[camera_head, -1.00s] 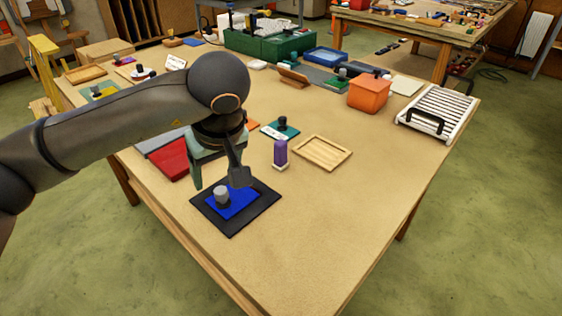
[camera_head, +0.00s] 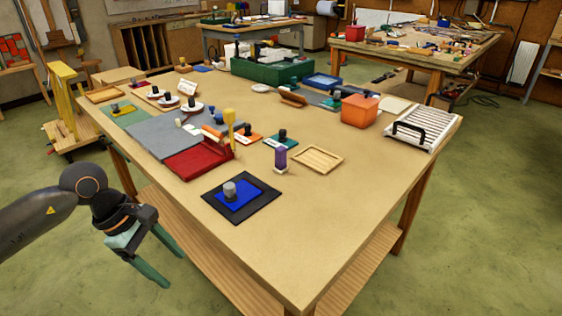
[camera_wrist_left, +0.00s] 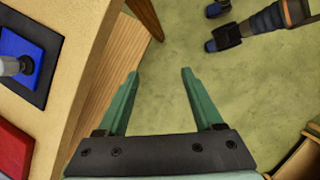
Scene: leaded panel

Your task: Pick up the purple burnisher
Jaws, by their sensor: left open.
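The purple burnisher (camera_head: 281,158) stands upright on the table, with a pale foot at its bottom. It is between the black mat with the blue square and the light wooden tray. My left gripper (camera_head: 162,265) is open and empty, off the table's left front edge and below its top, well away from the burnisher. In the left wrist view my left gripper (camera_wrist_left: 158,75) has its two green fingers spread over the floor and the lower shelf. The burnisher is not in that view. My right gripper is not clearly shown in the head view.
Near the front lies a black mat (camera_head: 212,203) with a blue square and grey knob. A red block (camera_head: 190,164) with a yellow-handled tool, a wooden tray (camera_head: 318,159), an orange bin (camera_head: 360,111) and a white rack (camera_head: 424,128) stand around. The front tabletop is clear.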

